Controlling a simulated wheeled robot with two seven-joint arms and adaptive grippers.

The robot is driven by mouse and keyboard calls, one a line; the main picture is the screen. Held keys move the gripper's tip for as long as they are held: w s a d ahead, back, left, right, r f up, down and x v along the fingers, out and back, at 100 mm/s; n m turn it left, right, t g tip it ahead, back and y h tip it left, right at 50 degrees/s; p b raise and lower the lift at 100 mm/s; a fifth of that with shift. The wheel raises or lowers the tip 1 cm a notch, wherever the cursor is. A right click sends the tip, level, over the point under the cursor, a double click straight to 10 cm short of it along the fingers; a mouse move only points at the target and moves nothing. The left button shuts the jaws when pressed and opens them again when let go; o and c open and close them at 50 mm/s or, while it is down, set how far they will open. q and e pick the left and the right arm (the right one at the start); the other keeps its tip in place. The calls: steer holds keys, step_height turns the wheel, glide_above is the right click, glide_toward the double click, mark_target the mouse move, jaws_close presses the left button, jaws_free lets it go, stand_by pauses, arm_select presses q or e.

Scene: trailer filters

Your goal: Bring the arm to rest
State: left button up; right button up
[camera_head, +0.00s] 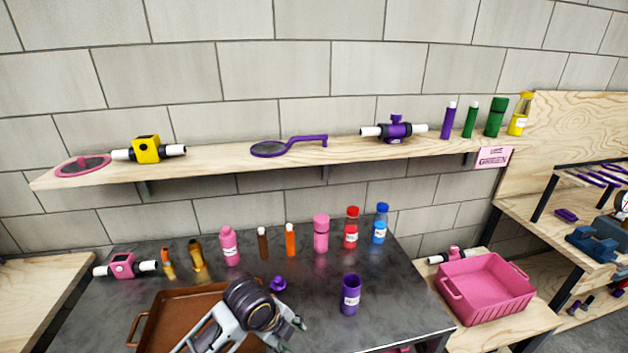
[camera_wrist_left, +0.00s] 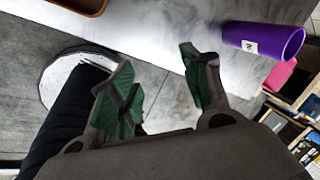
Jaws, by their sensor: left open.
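My left arm (camera_head: 230,325) reaches in from the bottom of the head view, above the dark table and partly in front of the brown tray (camera_head: 146,318). My left gripper (camera_head: 296,335) is partly seen beyond the arm's dark joint. In the left wrist view its two green-padded fingers (camera_wrist_left: 163,85) are spread apart with nothing between them. A purple open container (camera_head: 350,295) with a white label stands upright to the right of the gripper. It also shows in the left wrist view (camera_wrist_left: 262,38), apart from the fingers. My right gripper is not in view.
A purple cap (camera_head: 278,284) lies on the table (camera_head: 400,318) near my arm. Several bottles and tubes, including a red-capped bottle (camera_head: 351,228), stand along the back. A wooden shelf (camera_head: 225,163) hangs above. A pink crate (camera_head: 485,287) sits at the right.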

arm_select(q)
steer(key=s+a+f+n+y, duration=0.35)
steer(key=s+a+n, duration=1.1)
steer(key=n, duration=0.85)
step_height(320, 180, down, 34)
steer(key=s+a, duration=0.1)
steer(key=s, duration=0.1)
steer(key=s+a+f+g, duration=0.1)
steer(key=s+a+f, duration=0.1)
steer(key=s+f, duration=0.7)
steer(key=s+a+f, duration=0.2)
steer(key=s+f, duration=0.8)
steer(key=s, duration=0.2)
steer(key=shift+s+a+f+g, duration=0.15)
steer(key=shift+s+a+g, duration=0.1)
steer(key=shift+g, duration=0.15)
